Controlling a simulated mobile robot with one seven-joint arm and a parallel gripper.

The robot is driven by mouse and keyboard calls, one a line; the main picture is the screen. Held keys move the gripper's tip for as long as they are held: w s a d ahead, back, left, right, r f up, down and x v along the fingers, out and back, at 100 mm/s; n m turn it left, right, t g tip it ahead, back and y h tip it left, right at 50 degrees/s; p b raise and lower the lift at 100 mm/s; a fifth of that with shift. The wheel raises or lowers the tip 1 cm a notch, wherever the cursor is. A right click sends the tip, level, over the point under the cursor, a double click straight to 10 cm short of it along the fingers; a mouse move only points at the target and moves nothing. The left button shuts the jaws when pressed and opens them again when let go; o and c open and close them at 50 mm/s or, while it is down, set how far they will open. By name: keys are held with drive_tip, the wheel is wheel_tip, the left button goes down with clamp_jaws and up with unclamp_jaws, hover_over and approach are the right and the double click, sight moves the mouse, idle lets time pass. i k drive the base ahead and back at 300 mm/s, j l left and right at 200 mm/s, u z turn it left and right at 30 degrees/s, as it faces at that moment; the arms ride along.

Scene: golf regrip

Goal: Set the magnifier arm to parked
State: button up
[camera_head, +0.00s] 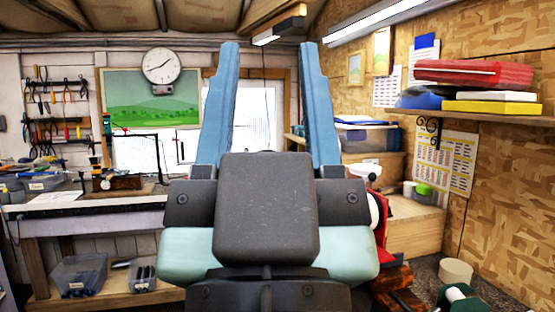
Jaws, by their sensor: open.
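My gripper (269,55) fills the middle of the view, with its two blue fingers pointing up and spread wide apart. Nothing is held between them. I cannot make out the magnifier arm for certain. A thin dark jointed frame (158,158) stands over the workbench (85,199) at the left, in front of the bright window, and may be it. It is small and far from my gripper. My gripper body hides the middle of the room behind it.
Tools hang on the left wall above the bench, and clear bins (82,275) sit on the shelf below. At right, a wooden shelf (500,115) holds red and yellow cases. A red object (380,225) and a green dumbbell-like item (462,298) are at lower right.

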sight(360, 169)
drive_tip(key=i+j+u, duration=0.1)
drive_tip(key=i+u, duration=0.4)
drive_tip(key=i, duration=1.85)
drive_tip(key=i+z, duration=0.45)
drive_tip(key=i+j+z, duration=0.2)
drive_tip(key=i+z, duration=0.15)
drive_tip(key=z, duration=0.6)
